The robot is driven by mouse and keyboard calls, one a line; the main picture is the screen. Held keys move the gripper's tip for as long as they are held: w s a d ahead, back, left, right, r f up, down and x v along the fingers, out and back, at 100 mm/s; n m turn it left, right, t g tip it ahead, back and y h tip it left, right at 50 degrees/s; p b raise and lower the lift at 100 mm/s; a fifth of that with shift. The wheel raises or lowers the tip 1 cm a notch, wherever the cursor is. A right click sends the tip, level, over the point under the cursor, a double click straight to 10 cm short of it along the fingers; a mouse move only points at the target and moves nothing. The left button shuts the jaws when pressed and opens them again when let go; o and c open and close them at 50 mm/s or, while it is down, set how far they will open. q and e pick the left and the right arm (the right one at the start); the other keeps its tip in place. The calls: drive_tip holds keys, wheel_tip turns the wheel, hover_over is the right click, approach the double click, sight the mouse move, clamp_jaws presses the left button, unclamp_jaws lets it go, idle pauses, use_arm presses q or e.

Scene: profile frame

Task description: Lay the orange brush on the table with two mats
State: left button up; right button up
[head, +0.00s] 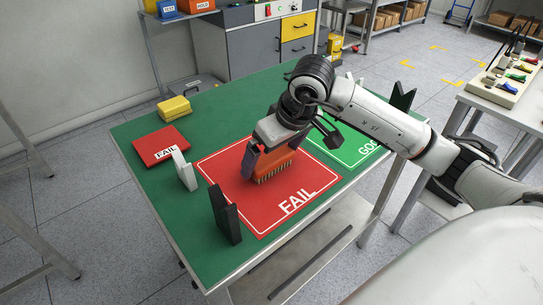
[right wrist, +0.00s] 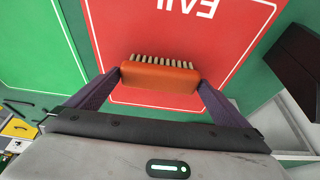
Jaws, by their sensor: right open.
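The orange brush (head: 274,169) is on the red FAIL mat (head: 232,199), its pale bristles facing the FAIL lettering. My right gripper (head: 268,163) is down at the mat with its jaws open. In the right wrist view the brush (right wrist: 160,77) lies between the two purple fingers of the gripper (right wrist: 160,85), close to both. The green mat (head: 340,146) is to the right of the red one, partly hidden by my right arm. Both mats lie on the green-topped table (head: 150,199). My left gripper is not in view.
A black upright piece (head: 226,217) and a white one (head: 184,170) stand left of the red mat. Another table with a tool rack (head: 499,91) is at the right.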

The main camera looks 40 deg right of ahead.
drive_tip(key=v, duration=1.1)
drive_tip(key=shift+p, duration=0.3)
